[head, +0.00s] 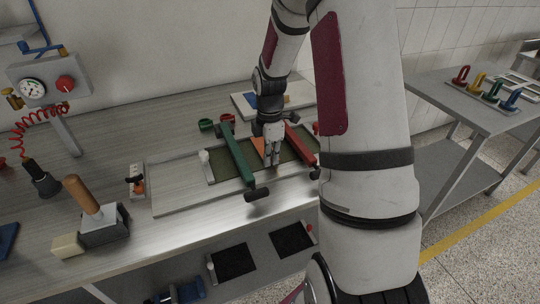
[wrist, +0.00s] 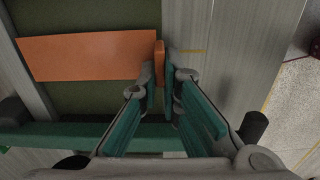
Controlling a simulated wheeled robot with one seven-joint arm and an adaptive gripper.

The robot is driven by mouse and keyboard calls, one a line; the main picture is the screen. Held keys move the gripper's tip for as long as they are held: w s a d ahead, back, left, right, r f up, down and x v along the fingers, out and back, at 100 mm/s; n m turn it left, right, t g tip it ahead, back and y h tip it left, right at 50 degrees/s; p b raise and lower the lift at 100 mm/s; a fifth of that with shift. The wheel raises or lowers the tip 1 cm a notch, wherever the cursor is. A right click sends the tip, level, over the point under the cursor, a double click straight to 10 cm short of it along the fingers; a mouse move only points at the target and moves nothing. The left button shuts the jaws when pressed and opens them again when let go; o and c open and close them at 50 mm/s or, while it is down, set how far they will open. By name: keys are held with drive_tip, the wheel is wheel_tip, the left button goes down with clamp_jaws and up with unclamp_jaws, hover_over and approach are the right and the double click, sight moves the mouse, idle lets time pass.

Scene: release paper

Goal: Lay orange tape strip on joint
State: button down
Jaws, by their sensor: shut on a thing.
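The orange tape strip (wrist: 85,57) lies flat or nearly flat over a dark olive panel (wrist: 75,100) in the wrist view; I cannot tell if it touches it. A narrow upright orange tab (wrist: 160,62) at its right end is between my fingertips. My gripper (wrist: 162,88) is shut on that tab, its teal finger pads close together. In the head view my gripper (head: 271,162) points down between a green bar (head: 236,155) and a red bar (head: 301,144), with part of the orange strip (head: 257,145) behind it. I cannot make out the joint clearly.
The bars lie across a pale board (head: 175,190) on the workbench. A wooden-handled tool (head: 83,195) and a gauge panel (head: 45,85) are at the left. A side table (head: 480,110) stands at the right.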

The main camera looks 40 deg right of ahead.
drive_tip(key=shift+f+p, duration=0.35)
drive_tip(key=shift+p, duration=0.05)
idle(1.4)
drive_tip(key=c, duration=1.7)
unclamp_jaws()
wheel_tip(320, 180, up, 12)
